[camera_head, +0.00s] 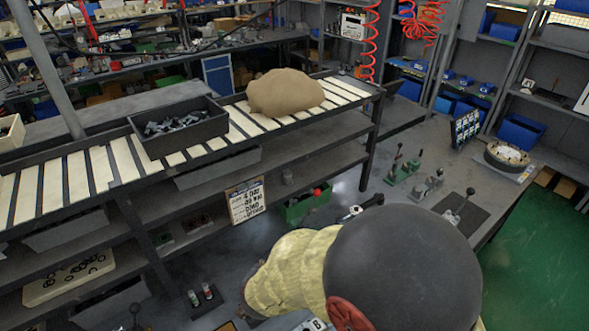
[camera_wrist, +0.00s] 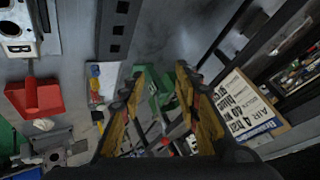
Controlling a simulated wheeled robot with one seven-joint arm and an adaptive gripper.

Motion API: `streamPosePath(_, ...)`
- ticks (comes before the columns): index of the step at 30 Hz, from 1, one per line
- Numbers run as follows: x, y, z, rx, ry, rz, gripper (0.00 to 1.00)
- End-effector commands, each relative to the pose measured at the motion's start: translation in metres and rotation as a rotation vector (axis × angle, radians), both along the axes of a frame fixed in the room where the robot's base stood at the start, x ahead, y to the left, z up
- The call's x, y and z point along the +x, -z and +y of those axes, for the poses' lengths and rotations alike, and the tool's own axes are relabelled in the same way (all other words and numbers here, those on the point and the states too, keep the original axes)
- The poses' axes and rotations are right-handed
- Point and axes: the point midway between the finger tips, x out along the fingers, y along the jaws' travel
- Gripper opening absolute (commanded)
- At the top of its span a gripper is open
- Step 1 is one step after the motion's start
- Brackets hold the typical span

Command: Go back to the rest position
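My gripper (camera_wrist: 160,76) shows in the wrist view with its two yellow-and-black fingers apart and nothing between them. Beyond the gap are a green bin and several dark parts, some way off. In the head view my arm, with a black rounded joint and a yellow cover, fills the lower middle and right. It hides part of the workbench, and my gripper cannot be made out there.
A roller rack (camera_head: 68,186) carries a black bin (camera_head: 180,140) of dark parts and a brown sack (camera_head: 285,92). A printed sign (camera_head: 246,201) hangs below; it also shows in the wrist view (camera_wrist: 238,105). A bench (camera_head: 400,212) with lever tools stands right of the rack. Green floor lies right.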

Motion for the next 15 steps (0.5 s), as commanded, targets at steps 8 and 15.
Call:
streamPosePath(8,-0.002,-0.099,-0.032,0.094,-0.281,-0.017,0.32)
streamPosePath(15,-0.06,-0.146,-0.112,-0.034,-0.466,-0.002,0.32)
